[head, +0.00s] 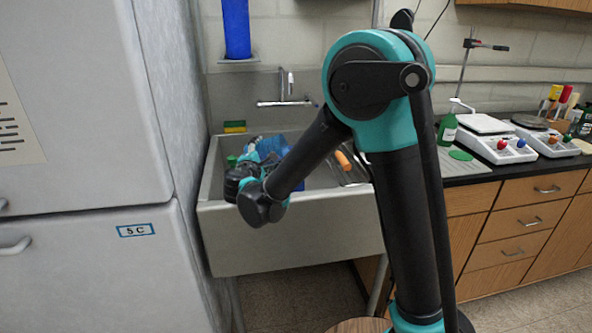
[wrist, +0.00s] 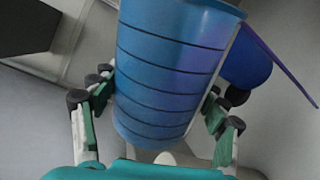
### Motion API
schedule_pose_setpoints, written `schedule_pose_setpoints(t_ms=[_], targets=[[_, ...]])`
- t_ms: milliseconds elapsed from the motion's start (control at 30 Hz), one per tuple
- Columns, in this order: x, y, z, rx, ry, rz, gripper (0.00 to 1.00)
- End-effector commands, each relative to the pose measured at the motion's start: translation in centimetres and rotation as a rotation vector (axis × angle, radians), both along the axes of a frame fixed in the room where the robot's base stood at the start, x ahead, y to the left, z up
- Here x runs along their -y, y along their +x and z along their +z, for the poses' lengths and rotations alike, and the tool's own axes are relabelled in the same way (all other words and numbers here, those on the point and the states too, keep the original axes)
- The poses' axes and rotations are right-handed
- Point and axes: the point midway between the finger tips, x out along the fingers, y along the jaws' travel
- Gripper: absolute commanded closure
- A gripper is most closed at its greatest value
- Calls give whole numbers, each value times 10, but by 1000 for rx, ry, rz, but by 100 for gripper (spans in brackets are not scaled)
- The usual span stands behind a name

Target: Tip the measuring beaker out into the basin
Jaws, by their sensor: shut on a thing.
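The measuring beaker (wrist: 165,75) is a blue tapered vessel with dark ring lines. My gripper (wrist: 158,88) is shut on it, with fingers on both sides of its wall in the wrist view. In the head view the beaker (head: 273,147) shows only as a blue patch, mostly hidden by my arm. My gripper is over the left part of the basin (head: 290,240), a grey sink. The beaker's contents are not visible, and I cannot tell how far it is tilted.
A tap (head: 284,102) is on the wall behind the basin. An orange object (head: 343,160) lies at its right, and a yellow-green sponge (head: 234,126) sits at the back left. A tall grey cabinet (head: 90,130) stands close on the left. A counter with instruments (head: 503,147) is on the right.

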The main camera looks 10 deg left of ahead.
Motion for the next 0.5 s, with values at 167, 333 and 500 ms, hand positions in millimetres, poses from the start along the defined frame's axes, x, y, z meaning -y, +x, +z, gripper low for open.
schedule_pose_setpoints(t_ms=[167, 333, 500], targets=[[0, 0, 1, 0, 11, 0, 63], [2, 0, 2, 0, 24, 0, 63], [3, 0, 4, 1, 36, 0, 63]])
